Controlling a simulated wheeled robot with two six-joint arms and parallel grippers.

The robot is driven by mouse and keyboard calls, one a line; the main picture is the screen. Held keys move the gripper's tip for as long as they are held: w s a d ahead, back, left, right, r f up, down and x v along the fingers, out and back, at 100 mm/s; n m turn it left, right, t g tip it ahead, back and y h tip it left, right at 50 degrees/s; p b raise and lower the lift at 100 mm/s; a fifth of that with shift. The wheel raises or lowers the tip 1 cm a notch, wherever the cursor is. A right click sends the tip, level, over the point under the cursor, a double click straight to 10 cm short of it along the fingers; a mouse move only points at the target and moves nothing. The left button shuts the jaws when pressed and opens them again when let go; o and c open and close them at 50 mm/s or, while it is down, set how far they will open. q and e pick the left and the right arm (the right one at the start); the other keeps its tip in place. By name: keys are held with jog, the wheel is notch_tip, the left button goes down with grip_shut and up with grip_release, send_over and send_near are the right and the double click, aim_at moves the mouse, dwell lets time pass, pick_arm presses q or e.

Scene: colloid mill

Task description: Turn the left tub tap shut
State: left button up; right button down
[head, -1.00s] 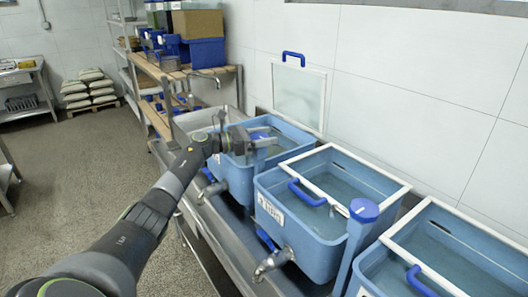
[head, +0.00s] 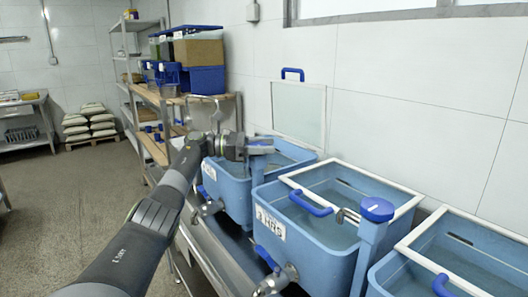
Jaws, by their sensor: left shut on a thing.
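The left tub (head: 232,193) is the farthest of the blue tubs on the metal bench and holds water. Its metal tap (head: 208,207), with a blue lever (head: 203,192), sticks out from the front. A blue-topped post (head: 257,174) stands at this tub's near right corner. My left gripper (head: 260,147) is shut on the top of this post, above the tub rim and apart from the spout tap. Its fingers partly hide the blue cap. My right gripper is out of view.
The middle tub (head: 318,268) has a white frame, a blue-capped post (head: 376,210) and its own tap (head: 278,281). Another tub stands at the near right. A glass lid (head: 299,110) leans on the wall. A shelf rack (head: 160,95) stands behind. The floor (head: 75,200) at left is open.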

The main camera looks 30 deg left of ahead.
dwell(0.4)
pick_arm(q)
jog(key=o, duration=1)
